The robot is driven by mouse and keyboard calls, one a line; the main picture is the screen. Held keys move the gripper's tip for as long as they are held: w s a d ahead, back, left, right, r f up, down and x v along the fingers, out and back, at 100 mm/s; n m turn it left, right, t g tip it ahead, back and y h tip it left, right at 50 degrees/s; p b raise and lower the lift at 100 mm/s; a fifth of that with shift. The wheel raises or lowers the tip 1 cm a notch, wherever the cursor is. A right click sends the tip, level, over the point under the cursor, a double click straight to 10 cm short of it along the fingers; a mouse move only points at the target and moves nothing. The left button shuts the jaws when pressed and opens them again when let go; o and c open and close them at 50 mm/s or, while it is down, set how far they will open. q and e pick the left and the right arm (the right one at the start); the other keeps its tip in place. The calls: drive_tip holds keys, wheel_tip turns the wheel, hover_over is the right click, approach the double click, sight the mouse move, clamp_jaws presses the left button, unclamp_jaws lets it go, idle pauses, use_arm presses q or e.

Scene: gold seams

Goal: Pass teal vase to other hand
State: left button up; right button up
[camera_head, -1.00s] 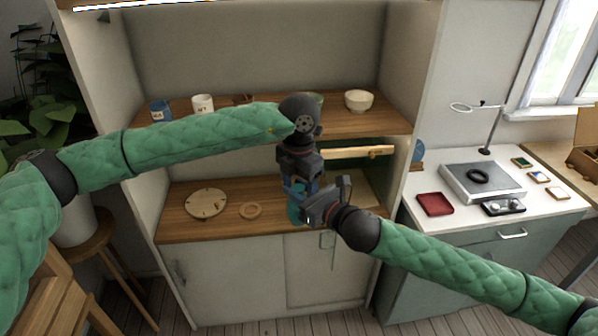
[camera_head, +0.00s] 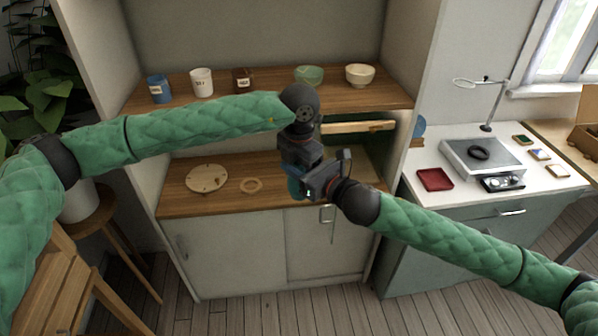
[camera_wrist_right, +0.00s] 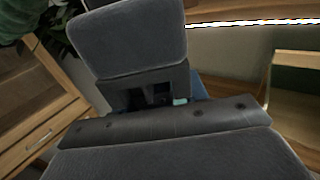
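The teal vase (camera_head: 295,187) shows only as a small teal-blue piece below my left gripper, at the centre of the head view. My left gripper (camera_head: 297,172) points down over the vase, and its fingers are mostly hidden. The vase sits directly under it and appears held there. My right gripper (camera_head: 313,184) comes in from the right, close beside the vase and left gripper; its contact with the vase is unclear. In the right wrist view, dark grey gripper parts fill the middle, with a small teal patch (camera_wrist_right: 180,101) between them.
Behind is a cabinet with a wooden counter (camera_head: 225,200) carrying a round wooden disc (camera_head: 207,178) and a ring (camera_head: 251,185). The upper shelf holds mugs, a green bowl (camera_head: 309,75) and a cream bowl (camera_head: 360,75). A white worktop with a red tray (camera_head: 435,180) is at right.

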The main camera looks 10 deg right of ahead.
drive_tip(key=shift+o, duration=0.8)
